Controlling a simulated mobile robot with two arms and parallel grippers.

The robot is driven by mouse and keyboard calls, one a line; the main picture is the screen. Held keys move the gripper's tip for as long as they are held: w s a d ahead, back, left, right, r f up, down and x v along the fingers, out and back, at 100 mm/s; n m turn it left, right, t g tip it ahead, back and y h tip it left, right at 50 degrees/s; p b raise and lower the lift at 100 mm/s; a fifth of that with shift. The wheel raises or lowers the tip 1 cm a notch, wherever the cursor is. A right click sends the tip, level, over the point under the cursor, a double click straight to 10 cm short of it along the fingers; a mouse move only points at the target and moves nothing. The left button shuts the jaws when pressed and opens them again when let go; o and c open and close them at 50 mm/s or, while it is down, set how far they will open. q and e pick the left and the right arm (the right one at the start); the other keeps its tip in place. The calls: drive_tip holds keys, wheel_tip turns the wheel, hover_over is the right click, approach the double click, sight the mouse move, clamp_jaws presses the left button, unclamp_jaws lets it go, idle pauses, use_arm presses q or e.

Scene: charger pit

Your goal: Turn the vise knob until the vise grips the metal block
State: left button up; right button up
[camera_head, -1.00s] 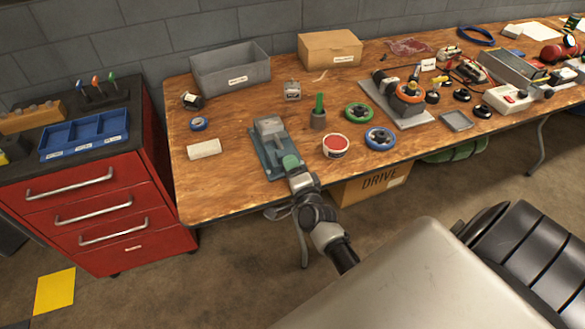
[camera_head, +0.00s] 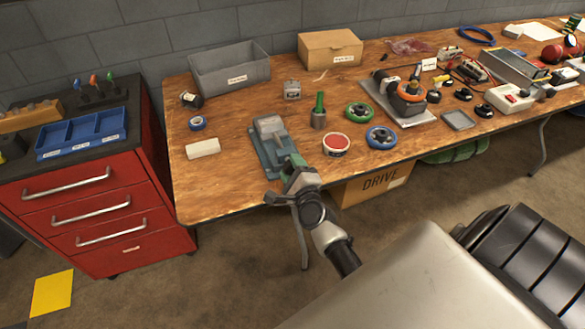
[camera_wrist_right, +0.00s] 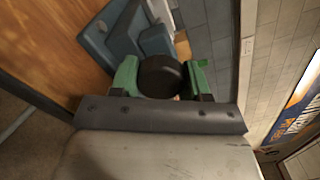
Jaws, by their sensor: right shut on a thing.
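The blue-grey vise (camera_head: 262,158) sits near the front edge of the wooden workbench, left of the middle in the head view. A grey metal block (camera_head: 270,127) shows at its far end; I cannot tell from here whether the jaws touch it. My right gripper (camera_head: 296,163) is at the vise's near end and hides the knob there. In the right wrist view the green fingers of my right gripper (camera_wrist_right: 160,80) are shut on the round black knob (camera_wrist_right: 161,74), with the vise body (camera_wrist_right: 100,38) just beyond. My left gripper is not in view.
A red-topped round tub (camera_head: 336,145) stands close to the right of my gripper. A white block (camera_head: 203,148) lies left of the vise. Green and blue wheels (camera_head: 381,138) lie farther right. A red drawer cabinet (camera_head: 80,210) stands left of the bench.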

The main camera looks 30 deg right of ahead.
drive_tip(key=shift+f, duration=0.1)
idle(0.4)
drive_tip(key=o, duration=0.9)
drive_tip(key=b+v, duration=0.1)
drive_tip(key=v, duration=0.9)
drive_tip(key=shift+s+a, duration=0.2)
drive_tip(key=shift+s, duration=0.15)
